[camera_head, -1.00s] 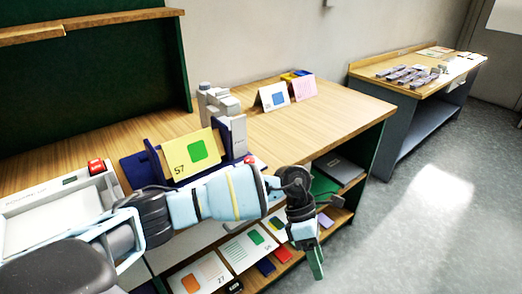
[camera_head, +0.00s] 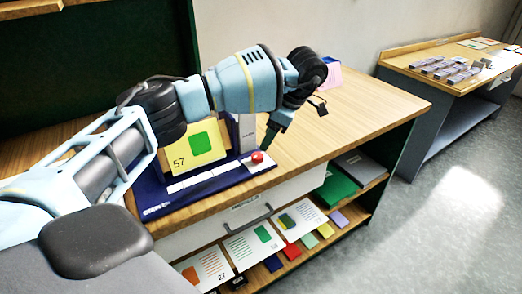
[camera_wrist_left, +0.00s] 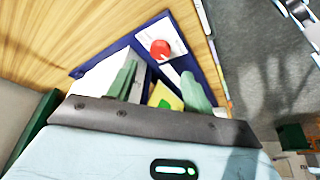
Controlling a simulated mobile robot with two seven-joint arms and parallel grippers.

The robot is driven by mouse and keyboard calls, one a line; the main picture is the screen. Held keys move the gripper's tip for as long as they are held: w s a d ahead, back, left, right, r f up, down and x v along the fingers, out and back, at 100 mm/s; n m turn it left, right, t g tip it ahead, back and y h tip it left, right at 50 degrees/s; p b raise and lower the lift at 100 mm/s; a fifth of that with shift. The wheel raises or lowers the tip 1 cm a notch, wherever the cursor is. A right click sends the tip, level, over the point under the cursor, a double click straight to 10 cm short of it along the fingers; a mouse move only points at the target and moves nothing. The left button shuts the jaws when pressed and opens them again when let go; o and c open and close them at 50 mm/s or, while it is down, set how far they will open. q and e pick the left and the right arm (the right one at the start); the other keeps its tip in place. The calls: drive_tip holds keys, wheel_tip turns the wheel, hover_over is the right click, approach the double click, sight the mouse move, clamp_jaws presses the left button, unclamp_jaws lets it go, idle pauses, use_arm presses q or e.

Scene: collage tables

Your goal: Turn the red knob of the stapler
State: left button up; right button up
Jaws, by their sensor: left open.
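The stapler (camera_head: 205,186) has a dark blue base and stands near the front edge of the wooden table. Its red knob (camera_head: 257,157) sits on a white plate at the base's right end. A yellow card (camera_head: 181,157) with a green square and "57" stands upright on it. My left gripper (camera_head: 270,138) points down just behind and above the knob, apart from it as far as I can tell. In the left wrist view the gripper (camera_wrist_left: 158,82) is open and empty, with the red knob (camera_wrist_left: 160,49) beyond its fingertips. My arm hides the stapler's upper part. My right gripper is out of view.
The wooden tabletop (camera_head: 350,105) is clear to the right of the stapler. A pink card (camera_head: 332,76) stands behind my wrist. Below are a drawer handle (camera_head: 250,219) and a shelf with cards and a green folder (camera_head: 336,186). A second table (camera_head: 400,62) stands at the right.

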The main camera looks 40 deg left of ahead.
sight(258, 155)
use_arm(q)
drive_tip(key=x, duration=0.6)
drive_tip(key=shift+a+f, duration=0.1)
drive_tip(key=shift+f, duration=0.3)
drive_tip(key=shift+c, duration=0.2)
drive_tip(key=c, duration=0.9)
